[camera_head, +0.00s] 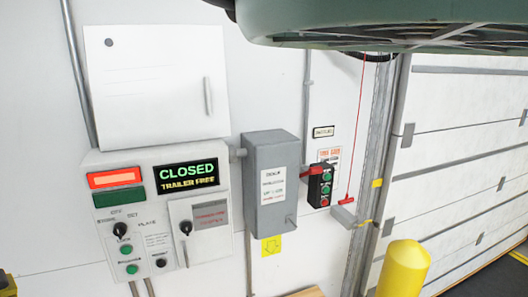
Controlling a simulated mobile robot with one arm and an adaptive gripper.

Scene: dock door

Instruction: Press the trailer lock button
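A light grey control panel (155,207) is on the white wall at the left. At its lower left, a green button (125,250) sits under a small label that seems to read LOCK. A second green button (132,269) is just below it, and a black button (161,262) is to its right. A black selector knob (120,230) is above them. A red light (115,179) is lit over a dark green one (119,197). The display (186,175) reads CLOSED, TRAILER FREE. My gripper is not in view.
A white cabinet (155,85) is above the panel. A grey box (271,185) and a small black station with green and red buttons (325,190) are to the right. A yellow bollard (403,268) stands before the dock door (465,145). A large green body (390,20) covers the top right.

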